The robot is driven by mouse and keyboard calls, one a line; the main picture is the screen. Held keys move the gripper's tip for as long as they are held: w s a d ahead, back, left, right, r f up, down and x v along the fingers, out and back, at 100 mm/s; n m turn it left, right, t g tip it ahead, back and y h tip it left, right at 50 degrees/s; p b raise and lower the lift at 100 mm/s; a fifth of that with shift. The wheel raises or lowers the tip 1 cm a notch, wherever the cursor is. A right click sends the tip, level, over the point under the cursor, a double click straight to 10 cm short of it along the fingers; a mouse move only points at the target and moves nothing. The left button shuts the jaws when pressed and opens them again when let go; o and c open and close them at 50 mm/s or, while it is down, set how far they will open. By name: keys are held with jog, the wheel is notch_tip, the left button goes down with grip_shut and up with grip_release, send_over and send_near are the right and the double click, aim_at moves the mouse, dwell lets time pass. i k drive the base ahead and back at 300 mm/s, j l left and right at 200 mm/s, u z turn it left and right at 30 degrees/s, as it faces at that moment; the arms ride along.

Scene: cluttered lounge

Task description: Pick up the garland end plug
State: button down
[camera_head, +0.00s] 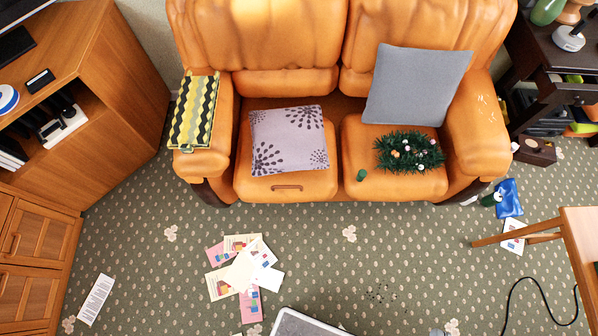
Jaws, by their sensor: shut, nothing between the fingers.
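A green garland (408,151) with small white and orange balls lies bunched on the right seat cushion of the orange sofa (352,150). A small dark green cylinder (361,175), which looks like the garland end plug, stands apart from it, to its lower left near the seat's front edge. Nothing covers the small cylinder. My gripper is not in view.
A grey pillow (415,85) leans behind the garland; a patterned pillow (288,140) lies on the left seat. Papers (243,268) lie on the carpet. A wooden table (580,235) and black cable (540,284) are at right. Open carpet lies before the right seat.

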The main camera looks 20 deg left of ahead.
aim_at(361, 174)
jog(key=k+j+u, duration=0.1)
jog(key=u, duration=0.15)
jog(key=i+u, duration=0.3)
jog(key=u, duration=0.15)
jog(key=i+u, duration=0.3)
jog(key=u, duration=0.2)
